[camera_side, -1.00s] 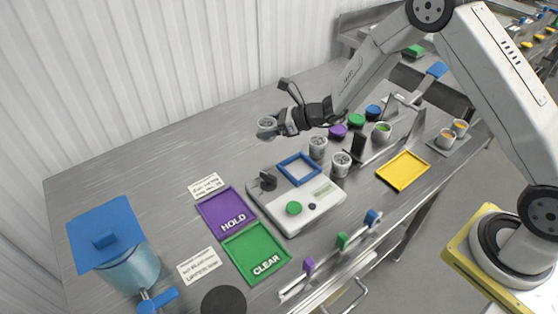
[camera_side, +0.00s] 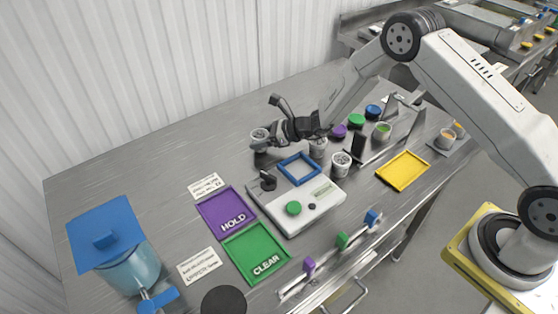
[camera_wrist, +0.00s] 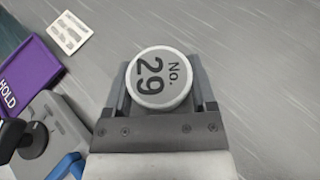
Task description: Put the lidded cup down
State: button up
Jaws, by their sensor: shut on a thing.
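The lidded cup (camera_side: 260,135) is small and light, with a grey-white lid. In the wrist view the lid of the cup (camera_wrist: 160,78) shows "No. 29" from above, between the two fingers. My gripper (camera_side: 264,144) is shut on the cup, behind the blue-framed scale. In the wrist view my gripper (camera_wrist: 161,92) has a finger on each side of it. The cup looks upright and low over the bare table (camera_side: 170,155). I cannot tell whether its base touches the table.
The blue frame (camera_side: 284,165) and dark knob (camera_side: 268,181) of the grey device are just in front. The purple HOLD tray (camera_side: 208,210) and green CLEAR tray (camera_side: 231,250) lie to the left. Other cups (camera_side: 340,164) stand to the right. The table behind and left is clear.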

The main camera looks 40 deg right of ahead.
jog(key=shift+f, duration=0.5)
jog(key=shift+f, duration=0.15)
jog(key=o, duration=1.2)
jog(key=shift+v, duration=0.9)
jog(key=v, duration=1)
jog(key=shift+s+d, duration=0.1)
jog(key=shift+s, duration=0.05)
